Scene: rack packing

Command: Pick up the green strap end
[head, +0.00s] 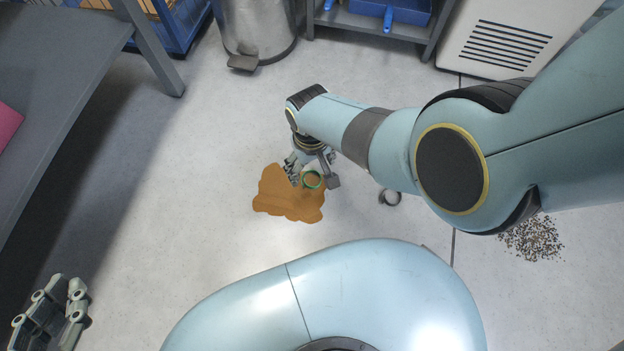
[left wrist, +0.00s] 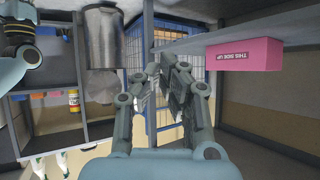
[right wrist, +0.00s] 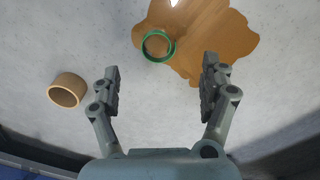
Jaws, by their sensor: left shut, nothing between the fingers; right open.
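A green ring (head: 311,188), the only green strap-like thing I see, lies on a brown patch (head: 278,197) on the floor. It shows whole in the right wrist view (right wrist: 146,53), at the patch's edge, beyond the fingertips and between their lines. No separate loose strap end can be made out. My right gripper (head: 312,176) is open and empty above the ring; in the right wrist view its fingers (right wrist: 161,82) stand wide apart, not touching it. My left gripper (head: 50,312) is shut and empty at the lower left, far from the ring; its fingers (left wrist: 162,82) meet in the left wrist view.
A tan ring (right wrist: 67,92) lies near the green one, and a grey ring (head: 381,198) lies further right. Dark specks (head: 531,238) cover the floor at right. A pedal bin (head: 257,30) stands behind. A grey shelf (head: 60,75) with a pink box (left wrist: 245,55) is at left.

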